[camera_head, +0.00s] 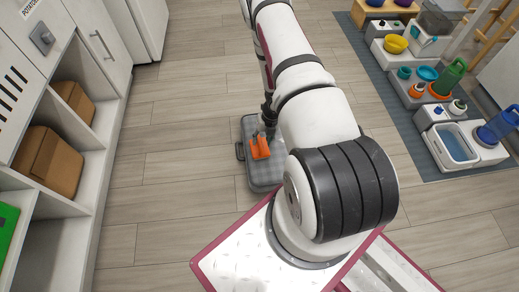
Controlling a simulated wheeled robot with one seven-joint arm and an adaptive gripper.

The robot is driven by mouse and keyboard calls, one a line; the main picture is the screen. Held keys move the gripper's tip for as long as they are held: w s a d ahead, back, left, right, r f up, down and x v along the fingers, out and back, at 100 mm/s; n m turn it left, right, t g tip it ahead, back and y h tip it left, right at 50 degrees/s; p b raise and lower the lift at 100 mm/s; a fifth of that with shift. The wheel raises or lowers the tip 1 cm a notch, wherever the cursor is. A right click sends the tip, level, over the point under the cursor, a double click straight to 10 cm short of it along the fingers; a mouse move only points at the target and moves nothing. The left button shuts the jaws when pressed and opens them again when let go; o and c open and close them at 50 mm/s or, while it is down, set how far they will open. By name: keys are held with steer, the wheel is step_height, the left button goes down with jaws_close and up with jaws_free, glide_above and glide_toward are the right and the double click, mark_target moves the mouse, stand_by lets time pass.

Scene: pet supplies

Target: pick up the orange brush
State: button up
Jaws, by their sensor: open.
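The orange brush (261,149) lies on top of a grey case (266,180) on the floor, in the middle of the head view. My gripper (268,126), dark and small in the picture, is at the far end of the brush, close over it. The jaws are open. Whether they touch the brush, or lie around it or above it, I cannot tell. My white arm hides the right side of the case and some of the gripper.
White shelving with cardboard boxes (50,160) stands at the left. At the right, a grey-blue mat (390,98) carries bowls, a green bottle (452,78), a blue bottle (498,126) and a litter-like tray (455,145). The wooden floor between is clear.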

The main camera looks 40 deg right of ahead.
mark_target(260, 142)
steer(key=f, duration=0.1)
steer(key=f+b, duration=0.1)
steer(key=f, duration=0.1)
steer(key=w+f+b, duration=0.1)
steer(key=shift+a+f, duration=0.15)
steer(key=shift+a, duration=0.1)
jaws_close()
steer(key=shift+w+r, duration=0.1)
steer(key=shift+r, duration=0.1)
steer(key=shift+r+p, duration=0.45)
steer(key=shift+r, duration=0.15)
step_height(260, 142, up, 2)
steer(key=shift+r+p, duration=0.25)
steer(key=shift+p, duration=0.5)
steer(key=s+d+r+p, duration=0.1)
steer(key=s+d+p, duration=0.2)
steer(key=s, duration=1.3)
steer(key=c, duration=0.9)
jaws_free()
steer(key=shift+w, duration=0.1)
jaws_close()
